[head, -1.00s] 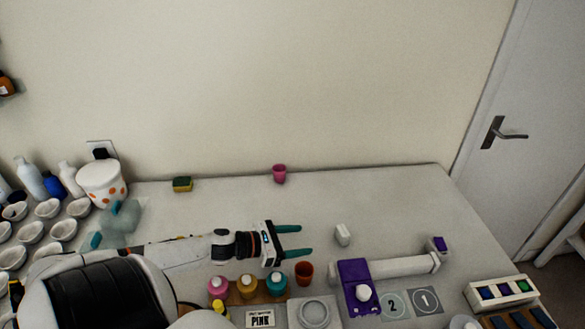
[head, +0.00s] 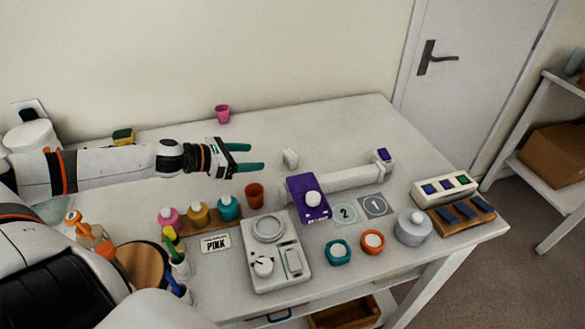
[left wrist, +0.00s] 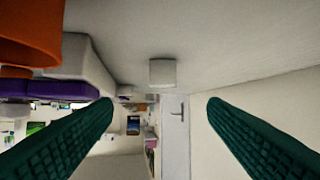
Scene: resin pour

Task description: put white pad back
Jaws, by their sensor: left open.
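A small white block (head: 290,158), which I take to be the white pad, stands on the table behind the purple device. It also shows in the left wrist view (left wrist: 162,72), ahead of and between my fingers. My left gripper (head: 251,157) is open, with its two teal fingers pointing right toward the block and a short gap between. Nothing is between the fingers. The fingers also show in the left wrist view (left wrist: 160,115), spread wide. My right gripper is not in view.
A brown-orange cup (head: 254,195) stands just in front of my left gripper. A pink cup (head: 222,113) is near the wall. The table behind the block is clear.

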